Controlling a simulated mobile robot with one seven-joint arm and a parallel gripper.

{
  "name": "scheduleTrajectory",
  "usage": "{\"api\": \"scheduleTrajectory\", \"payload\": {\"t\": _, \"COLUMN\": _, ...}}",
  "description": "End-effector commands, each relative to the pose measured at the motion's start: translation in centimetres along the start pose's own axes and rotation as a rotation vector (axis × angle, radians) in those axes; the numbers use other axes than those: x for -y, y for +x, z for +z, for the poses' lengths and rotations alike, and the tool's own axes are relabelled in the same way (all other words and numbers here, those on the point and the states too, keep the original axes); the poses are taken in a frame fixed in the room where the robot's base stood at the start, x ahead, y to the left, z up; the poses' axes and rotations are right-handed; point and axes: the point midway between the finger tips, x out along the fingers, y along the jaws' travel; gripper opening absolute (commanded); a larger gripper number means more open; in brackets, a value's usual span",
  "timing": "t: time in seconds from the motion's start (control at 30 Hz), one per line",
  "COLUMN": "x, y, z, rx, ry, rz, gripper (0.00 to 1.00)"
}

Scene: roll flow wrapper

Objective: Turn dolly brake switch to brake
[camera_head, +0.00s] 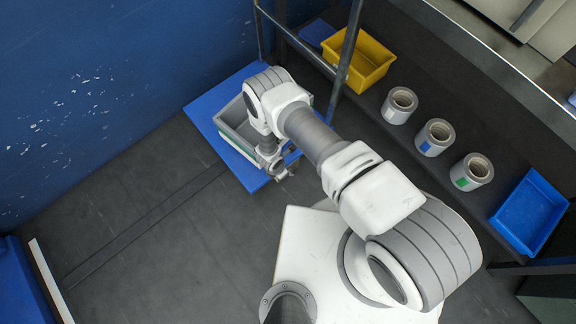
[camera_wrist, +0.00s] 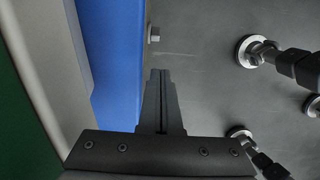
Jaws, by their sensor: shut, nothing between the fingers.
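A blue dolly (camera_head: 203,109) lies on the floor by the blue wall, with a grey crate (camera_head: 226,111) on it. My arm hides part of both. The dolly's blue side (camera_wrist: 115,60) runs along the left in the wrist view. A small light metal knob (camera_wrist: 154,35) sticks out from a grey strip by the dolly's edge; it may be the brake switch, but its setting cannot be read. My gripper (camera_wrist: 160,74) is shut and empty, pointing along the dolly's edge, with the knob just beyond its fingertips in the picture. In the head view my gripper (camera_head: 283,174) is beside the dolly's near right corner.
A dark shelf on the right holds a yellow bin (camera_head: 357,65), several rolls (camera_head: 435,137) and a blue tray (camera_head: 530,211). A metal post (camera_head: 348,45) stands near my arm. Dark legs with round feet (camera_wrist: 252,51) stand right of my gripper. The floor at left is clear.

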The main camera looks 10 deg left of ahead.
Motion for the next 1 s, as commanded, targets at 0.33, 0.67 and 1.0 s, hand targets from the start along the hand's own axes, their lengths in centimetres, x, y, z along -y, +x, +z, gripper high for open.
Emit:
{"api": "scheduleTrajectory", "payload": {"t": 0.33, "x": 0.4, "y": 1.3, "z": -0.3, "rx": -0.004, "ry": -0.008, "rz": -0.004, "gripper": 0.00}}
{"api": "scheduleTrajectory", "payload": {"t": 0.67, "x": 0.4, "y": 6.3, "z": -0.4, "rx": -0.002, "ry": -0.008, "rz": -0.004, "gripper": 0.00}}
{"api": "scheduleTrajectory", "payload": {"t": 1.0, "x": 0.3, "y": 9.8, "z": -0.3, "rx": -0.003, "ry": -0.007, "rz": -0.004, "gripper": 0.00}}
